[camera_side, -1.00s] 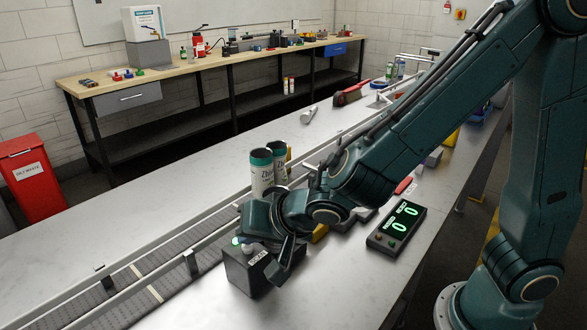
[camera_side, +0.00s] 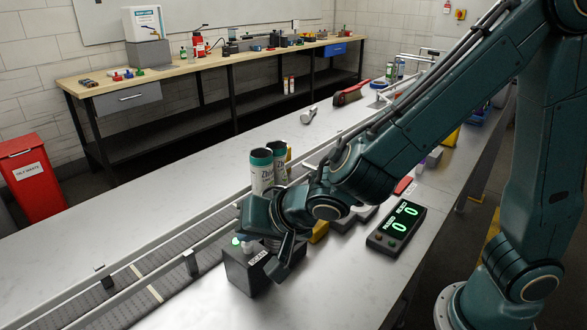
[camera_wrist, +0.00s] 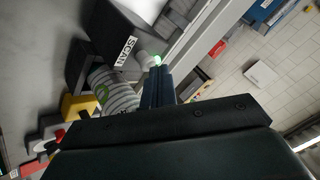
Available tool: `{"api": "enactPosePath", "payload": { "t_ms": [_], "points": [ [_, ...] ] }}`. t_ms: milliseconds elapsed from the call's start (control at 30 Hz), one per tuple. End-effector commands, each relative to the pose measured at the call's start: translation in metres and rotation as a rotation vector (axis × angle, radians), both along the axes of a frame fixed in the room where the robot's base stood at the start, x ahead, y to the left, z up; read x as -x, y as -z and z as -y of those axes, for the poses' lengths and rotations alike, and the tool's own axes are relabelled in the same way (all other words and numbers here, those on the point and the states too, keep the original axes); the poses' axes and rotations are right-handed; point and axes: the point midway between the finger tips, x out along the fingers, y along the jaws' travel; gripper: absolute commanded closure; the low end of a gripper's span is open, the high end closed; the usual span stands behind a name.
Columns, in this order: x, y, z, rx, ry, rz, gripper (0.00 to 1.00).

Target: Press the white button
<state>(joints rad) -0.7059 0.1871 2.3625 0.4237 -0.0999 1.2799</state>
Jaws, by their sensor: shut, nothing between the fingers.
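A dark box (camera_side: 246,272) with a SCAN label stands beside the conveyor; it is also in the wrist view (camera_wrist: 105,45). A white button (camera_side: 247,246) sits on its top, next to a glowing green light (camera_side: 236,241). In the wrist view the white button (camera_wrist: 146,61) shows at the tips of my gripper (camera_wrist: 157,70). My gripper is shut and empty, its fingers together. The fingertips look very close to the button; I cannot tell whether they touch it. In the side view my wrist hides the fingertips.
A black display with green digits (camera_side: 396,228) lies to the right of the box. The table in front of the box is clear.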

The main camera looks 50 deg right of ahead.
Motion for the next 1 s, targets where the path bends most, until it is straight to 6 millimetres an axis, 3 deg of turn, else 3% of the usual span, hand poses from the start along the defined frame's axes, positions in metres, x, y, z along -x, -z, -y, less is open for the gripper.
{"api": "enactPosePath", "payload": {
  "t_ms": [1000],
  "points": [
    [0.0, -0.026, 0.0, -0.003, 0.0, 0.003, 1.0]
  ]
}}
